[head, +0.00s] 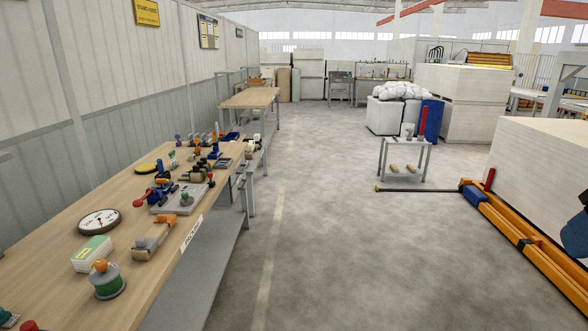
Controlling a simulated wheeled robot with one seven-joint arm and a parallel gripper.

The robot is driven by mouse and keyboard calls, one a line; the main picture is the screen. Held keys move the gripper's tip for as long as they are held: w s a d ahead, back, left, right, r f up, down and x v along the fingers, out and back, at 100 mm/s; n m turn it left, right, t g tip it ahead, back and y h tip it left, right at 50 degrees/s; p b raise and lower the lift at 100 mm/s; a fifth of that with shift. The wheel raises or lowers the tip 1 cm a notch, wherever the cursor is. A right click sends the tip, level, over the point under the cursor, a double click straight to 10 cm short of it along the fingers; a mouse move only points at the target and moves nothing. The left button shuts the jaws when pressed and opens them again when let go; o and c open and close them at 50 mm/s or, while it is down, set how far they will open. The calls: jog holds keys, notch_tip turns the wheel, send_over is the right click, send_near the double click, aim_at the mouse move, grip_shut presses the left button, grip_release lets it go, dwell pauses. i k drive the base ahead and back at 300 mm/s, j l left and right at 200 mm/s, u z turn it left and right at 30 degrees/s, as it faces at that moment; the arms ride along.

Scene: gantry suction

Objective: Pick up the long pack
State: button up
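I cannot tell for sure which item is the long pack. A long tan and grey item (149,243) with an orange part on top lies near the front edge of the wooden workbench (60,292). My gripper does not show in the head view.
A round dial (99,221), a grey plate (166,207) with coloured parts and several small tools crowd the workbench. Open concrete floor (320,250) lies to its right. A small grey stand (405,142) and an orange lift frame (530,250) stand further right.

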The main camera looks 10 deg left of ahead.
aim_at(251, 146)
jog(key=i+u, duration=0.2)
jog(key=i, duration=3.35)
jog(key=i+u, duration=0.2)
jog(key=i, duration=0.25)
jog(key=i+l+u, duration=0.15)
jog(key=i, duration=0.25)
jog(key=i+l+u, duration=0.2)
jog(key=i, duration=0.25)
jog(key=i+l+u, duration=0.2)
jog(key=i, duration=0.2)
jog(key=i+l+u, duration=0.65)
jog(key=i+l, duration=0.2)
